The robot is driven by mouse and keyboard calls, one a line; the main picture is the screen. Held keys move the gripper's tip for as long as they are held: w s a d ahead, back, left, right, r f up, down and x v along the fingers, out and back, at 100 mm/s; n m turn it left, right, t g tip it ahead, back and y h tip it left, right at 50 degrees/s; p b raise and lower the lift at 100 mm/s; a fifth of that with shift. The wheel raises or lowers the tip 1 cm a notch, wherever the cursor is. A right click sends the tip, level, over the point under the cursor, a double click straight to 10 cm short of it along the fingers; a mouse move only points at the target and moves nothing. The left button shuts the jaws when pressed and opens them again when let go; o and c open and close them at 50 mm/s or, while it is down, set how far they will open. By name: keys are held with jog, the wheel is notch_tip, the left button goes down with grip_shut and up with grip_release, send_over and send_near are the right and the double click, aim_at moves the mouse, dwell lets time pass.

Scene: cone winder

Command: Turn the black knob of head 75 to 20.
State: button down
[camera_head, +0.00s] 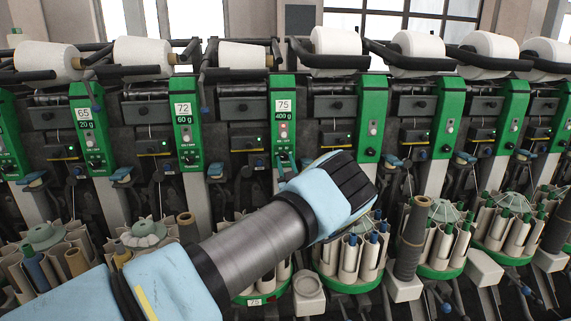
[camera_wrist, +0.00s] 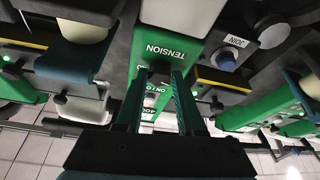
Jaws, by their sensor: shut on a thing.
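The green panel of head 75 (camera_head: 284,112) stands in the middle of the head view, with a label reading 75 and 400 g. Its lower part is near my arm's end, and its black knob cannot be made out there. In the wrist view, the panel (camera_wrist: 165,48) appears turned over, with the word TENSION on it. My gripper (camera_wrist: 159,76) reaches the panel with its two fingers on either side of the dark knob (camera_wrist: 159,67), shut on it.
Neighbouring green panels 72 (camera_head: 184,128) and 65 (camera_head: 88,125) stand to the left, others to the right. White yarn cones (camera_head: 335,42) line the top. Bobbin magazines (camera_head: 352,256) stand below, close to my arm. A blue button (camera_wrist: 227,58) sits beside the panel.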

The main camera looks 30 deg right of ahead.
jog(key=shift+f, duration=0.1)
jog(key=m+b, duration=0.1)
jog(key=m+h+b, duration=0.1)
jog(key=m+b, duration=0.1)
jog(key=shift+w+a+f+h, duration=0.1)
jog(key=shift+f+h, duration=0.1)
jog(key=shift+h, duration=0.1)
jog(key=m+h+b, duration=0.1)
jog(key=m, duration=0.1)
jog(key=m+g+h+b, duration=0.1)
jog(key=b, duration=0.1)
jog(key=shift+a+m+g, duration=0.15)
jog(key=shift+m+g, duration=0.15)
jog(key=shift+m, duration=0.1)
jog(key=m+b, duration=0.1)
jog(key=m, duration=0.1)
jog(key=m+g+h+b, duration=0.1)
jog(key=m, duration=0.1)
jog(key=m+g+h+b, duration=0.1)
jog(key=m+b, duration=0.1)
jog(key=m, duration=0.1)
jog(key=shift+w+a+r, duration=0.1)
jog(key=shift+a+r, duration=0.05)
jog(key=shift+r, duration=0.15)
jog(key=shift+r+g, duration=0.1)
jog(key=shift+g, duration=0.3)
jog(key=c, duration=0.5)
grip_release()
jog(key=shift+r, duration=0.15)
